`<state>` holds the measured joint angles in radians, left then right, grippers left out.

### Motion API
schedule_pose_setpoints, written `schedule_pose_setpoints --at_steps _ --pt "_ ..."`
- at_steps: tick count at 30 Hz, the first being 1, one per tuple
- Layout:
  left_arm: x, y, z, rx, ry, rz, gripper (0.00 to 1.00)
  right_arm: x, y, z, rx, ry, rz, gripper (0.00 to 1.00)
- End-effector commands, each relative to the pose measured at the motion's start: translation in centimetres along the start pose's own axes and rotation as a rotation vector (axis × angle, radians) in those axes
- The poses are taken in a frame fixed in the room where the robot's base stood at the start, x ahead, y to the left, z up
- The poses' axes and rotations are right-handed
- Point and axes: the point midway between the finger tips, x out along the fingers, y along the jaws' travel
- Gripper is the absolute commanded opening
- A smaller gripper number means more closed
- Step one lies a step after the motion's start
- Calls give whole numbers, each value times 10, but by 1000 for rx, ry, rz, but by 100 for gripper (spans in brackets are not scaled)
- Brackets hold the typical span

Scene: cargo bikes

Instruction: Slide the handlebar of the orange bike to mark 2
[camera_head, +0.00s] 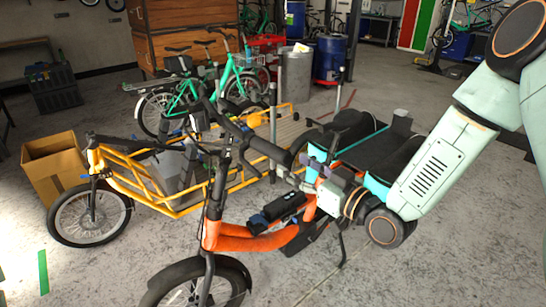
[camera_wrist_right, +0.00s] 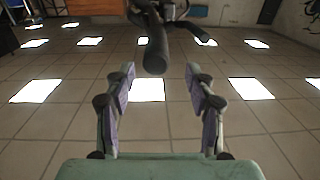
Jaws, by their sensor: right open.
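The orange cargo bike (camera_head: 235,238) stands in the front middle of the head view. Its black handlebar (camera_head: 236,135) rises above the frame, with one thick grip (camera_head: 271,151) pointing toward my right gripper (camera_head: 302,172). In the right wrist view, the grip (camera_wrist_right: 156,52) comes down end-on from the top, just beyond and roughly centred between the fingertips of my right gripper (camera_wrist_right: 161,84). The right gripper is open and empty, with its two purple-padded fingers apart. I cannot make out any mark numbers on the handlebar's stem. My left gripper is not in view.
A yellow cargo bike (camera_head: 160,195) stands close behind on the left, beside a cardboard box (camera_head: 55,165). A green bike (camera_head: 187,88), a grey bin (camera_head: 296,75) and a blue barrel (camera_head: 328,58) are farther back. Concrete floor (camera_head: 440,265) is clear at the front right.

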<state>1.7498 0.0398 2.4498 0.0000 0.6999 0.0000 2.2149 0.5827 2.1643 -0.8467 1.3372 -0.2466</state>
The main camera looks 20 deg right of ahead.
Motion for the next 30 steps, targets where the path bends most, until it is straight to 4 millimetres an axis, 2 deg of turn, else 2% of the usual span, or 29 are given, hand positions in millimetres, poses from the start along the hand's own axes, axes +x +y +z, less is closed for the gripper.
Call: schedule_pose_setpoints --at_steps 5,19,24,30 --pt "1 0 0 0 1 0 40 13 2 1 -10 -2 0 55" --pt "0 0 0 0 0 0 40 69 -2 1 -8 -3 -1 55" --pt "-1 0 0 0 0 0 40 77 -2 1 -4 -2 1 55" --pt "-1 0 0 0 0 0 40 78 -2 1 -3 -2 1 55"
